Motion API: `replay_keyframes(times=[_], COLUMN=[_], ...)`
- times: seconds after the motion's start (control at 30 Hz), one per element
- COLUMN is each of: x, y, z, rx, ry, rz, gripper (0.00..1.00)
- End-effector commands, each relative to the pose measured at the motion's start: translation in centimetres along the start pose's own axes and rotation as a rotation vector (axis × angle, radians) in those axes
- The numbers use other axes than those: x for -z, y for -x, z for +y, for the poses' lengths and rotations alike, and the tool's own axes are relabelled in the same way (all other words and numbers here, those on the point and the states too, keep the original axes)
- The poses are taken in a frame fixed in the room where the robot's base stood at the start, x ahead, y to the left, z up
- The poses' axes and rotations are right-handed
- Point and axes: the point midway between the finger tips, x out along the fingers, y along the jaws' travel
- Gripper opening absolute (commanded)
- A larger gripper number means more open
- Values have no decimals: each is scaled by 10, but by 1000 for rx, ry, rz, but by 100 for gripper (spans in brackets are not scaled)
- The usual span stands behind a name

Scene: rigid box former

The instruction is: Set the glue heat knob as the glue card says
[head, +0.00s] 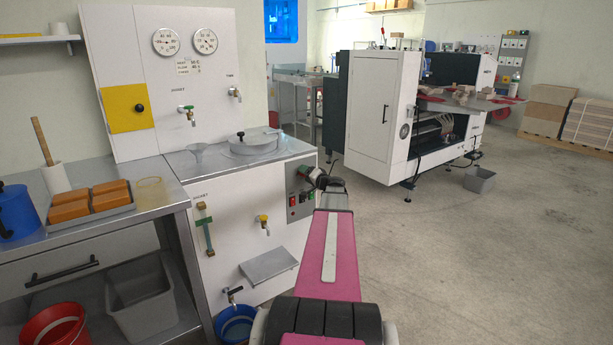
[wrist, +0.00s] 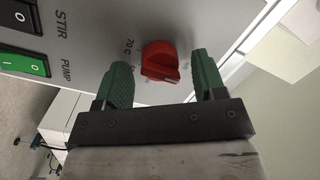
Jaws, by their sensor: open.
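The red heat knob (wrist: 160,60) is on a grey control panel in the wrist view. A scale around it shows 70 C at its upper left; the other marks are partly hidden. My gripper (wrist: 162,72) has two green fingers, open, one on each side of the knob with gaps between. In the head view my gripper (head: 318,178) is at the front right of the white glue machine, and it hides the knob. A small card (head: 188,67) with printed lines hangs below the two gauges; its figures are too small to read surely.
STIR (wrist: 20,15) and PUMP (wrist: 25,60) rocker switches sit left of the knob. In the head view a steel bench (head: 110,228) with an orange-block tray stands left. A white machine (head: 385,100) stands behind.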

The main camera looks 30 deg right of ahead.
Motion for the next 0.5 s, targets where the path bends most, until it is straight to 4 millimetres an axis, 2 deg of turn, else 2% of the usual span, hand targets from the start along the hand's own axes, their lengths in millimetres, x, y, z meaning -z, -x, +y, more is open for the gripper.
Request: replay_keyframes(times=[0.03, 0.07, 0.1, 0.2, 0.5], x=[0, 0, 0, 0, 0], y=[0, 0, 0, 0, 0], z=[0, 0, 0, 0, 1], rx=[0, 0, 0, 0, 1], ry=[0, 0, 0, 0, -18], rz=[0, 0, 0, 0, 1], gripper=[64, 57, 44, 16, 16])
